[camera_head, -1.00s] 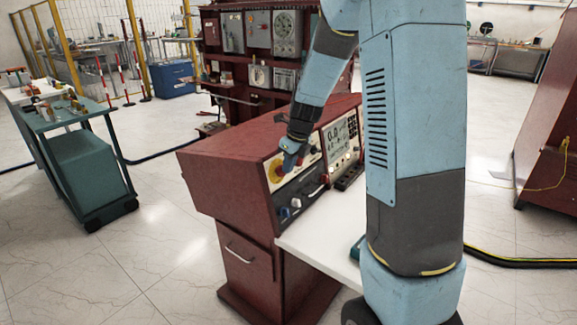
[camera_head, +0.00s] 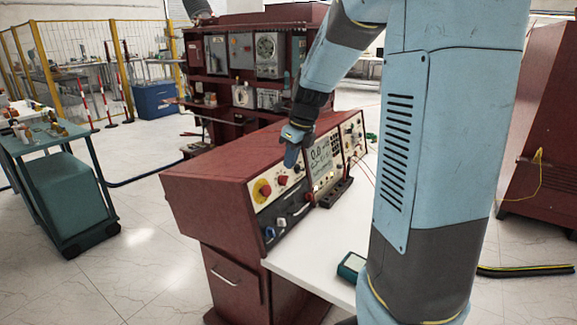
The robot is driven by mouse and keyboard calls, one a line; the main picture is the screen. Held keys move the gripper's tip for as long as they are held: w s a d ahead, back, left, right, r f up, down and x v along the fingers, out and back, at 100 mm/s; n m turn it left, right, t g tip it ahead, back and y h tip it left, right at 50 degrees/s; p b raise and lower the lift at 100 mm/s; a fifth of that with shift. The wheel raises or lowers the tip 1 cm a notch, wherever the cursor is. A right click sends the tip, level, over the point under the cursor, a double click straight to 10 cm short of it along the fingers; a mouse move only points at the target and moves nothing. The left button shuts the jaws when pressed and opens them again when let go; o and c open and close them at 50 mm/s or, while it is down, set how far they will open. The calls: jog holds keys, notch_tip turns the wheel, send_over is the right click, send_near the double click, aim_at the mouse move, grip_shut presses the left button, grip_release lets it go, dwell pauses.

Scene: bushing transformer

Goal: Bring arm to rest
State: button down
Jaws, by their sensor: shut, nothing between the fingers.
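My gripper (camera_head: 290,160) is shut and empty. It points down in front of the upper panel of the red control console (camera_head: 215,160), to the right of a red knob on a yellow disc (camera_head: 262,190). I cannot tell whether the fingertips touch the panel. My blue and grey arm reaches from the right foreground over the console and hides part of the view.
A white desktop (camera_head: 305,268) in front of the console holds a small green device (camera_head: 350,266). A teal cart (camera_head: 70,190) stands at left, a red instrument rack (camera_head: 225,75) behind, and a red cabinet (camera_head: 545,130) at right. Black cables lie on the floor at right.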

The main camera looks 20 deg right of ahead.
jog(key=shift+r, duration=0.1)
dwell(0.4)
jog(key=s+a+r+n+t+h, duration=0.1)
jog(key=s+r+n, duration=0.3)
jog(key=s+n, duration=0.8)
jog(key=s+a+r+n+t, duration=0.2)
jog(key=s+r+n, duration=0.2)
jog(key=s+n, duration=0.9)
jog(key=n, duration=0.3)
jog(key=shift+s+n+h, duration=0.3)
jog(key=shift+n+h, duration=0.1)
jog(key=shift+a, duration=0.15)
